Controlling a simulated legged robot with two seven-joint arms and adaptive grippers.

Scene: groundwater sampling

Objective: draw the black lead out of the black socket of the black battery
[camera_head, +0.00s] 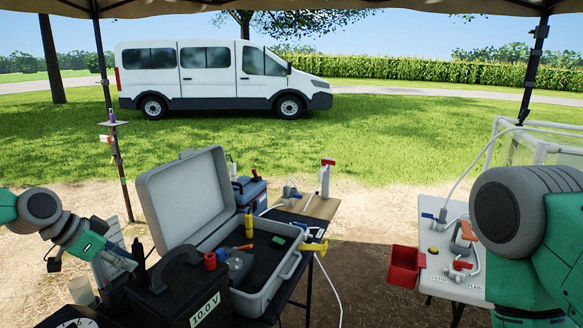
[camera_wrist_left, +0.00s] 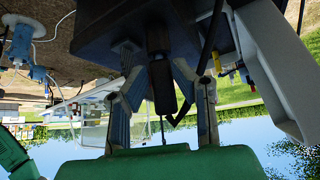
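The black battery (camera_head: 180,295), labelled 10.0 V, stands at the front left of the head view. It fills the top of the upside-down left wrist view (camera_wrist_left: 130,22). The black lead (camera_wrist_left: 160,85) has its plug up against the battery, with its cable running off to one side. Its socket is hidden by the plug.
An open grey case (camera_head: 262,303) holding tools lies right behind the battery. A red cap (camera_head: 210,261) is on the battery's right side. A dark blue box (camera_head: 249,193) stands beyond the case. A white table (camera_head: 440,272) with a red bin (camera_head: 404,268) is at the right.

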